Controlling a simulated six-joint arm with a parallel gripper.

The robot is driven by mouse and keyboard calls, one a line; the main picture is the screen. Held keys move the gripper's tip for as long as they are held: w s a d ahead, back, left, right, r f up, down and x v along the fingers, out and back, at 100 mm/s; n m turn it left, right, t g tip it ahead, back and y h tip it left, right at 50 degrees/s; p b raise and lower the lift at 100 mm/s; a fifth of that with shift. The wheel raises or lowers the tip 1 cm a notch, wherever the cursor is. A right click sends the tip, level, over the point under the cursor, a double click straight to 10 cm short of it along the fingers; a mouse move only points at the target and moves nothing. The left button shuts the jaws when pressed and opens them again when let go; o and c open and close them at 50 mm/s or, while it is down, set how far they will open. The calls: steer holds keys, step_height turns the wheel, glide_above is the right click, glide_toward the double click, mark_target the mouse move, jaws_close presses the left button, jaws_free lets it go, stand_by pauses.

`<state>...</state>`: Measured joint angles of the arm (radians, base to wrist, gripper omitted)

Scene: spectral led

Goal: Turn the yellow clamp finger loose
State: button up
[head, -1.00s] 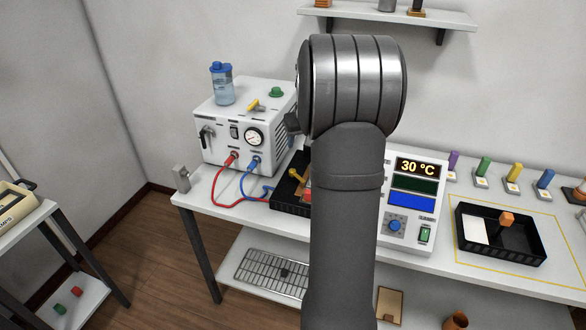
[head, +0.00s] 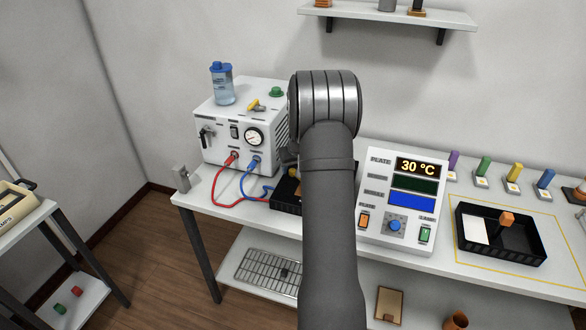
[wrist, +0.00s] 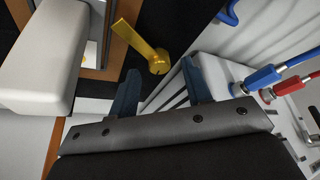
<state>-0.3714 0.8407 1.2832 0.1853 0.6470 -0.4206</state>
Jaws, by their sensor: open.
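The yellow clamp finger (wrist: 130,38) shows in the wrist view as a flat bar, with a round knob at its lower right end, above dark and orange-edged parts. In the head view only a small yellow bit of it shows beside my arm, over the black tray-like base (head: 284,198). My gripper (wrist: 160,76) is open and empty. Its two dark blue fingers point toward the knob, which sits just beyond and between the tips; I see no contact. In the head view my arm hides most of this spot.
The white chiller box (head: 222,153) stands left, with a red hose (head: 219,192) and a blue hose (head: 246,186) at its front. In the wrist view, a white block (wrist: 40,60) lies left of the clamp. Right are the control panel (head: 378,235) and a black tray (head: 508,258).

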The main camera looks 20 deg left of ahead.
steer(key=shift+w+a+f, duration=0.1)
steer(key=shift+w+f, duration=0.05)
steer(key=shift+f, duration=0.3)
jaws_close()
steer(key=shift+n, duration=0.3)
steer(key=n, duration=0.2)
steer(key=n+g+y, duration=0.1)
steer(key=n, duration=0.1)
steer(key=shift+w+g, duration=0.1)
steer(key=shift+g, duration=0.2)
steer(key=shift+n+g+y, duration=0.3)
steer(key=shift+n+g, duration=0.4)
steer(key=shift+n, duration=1.5)
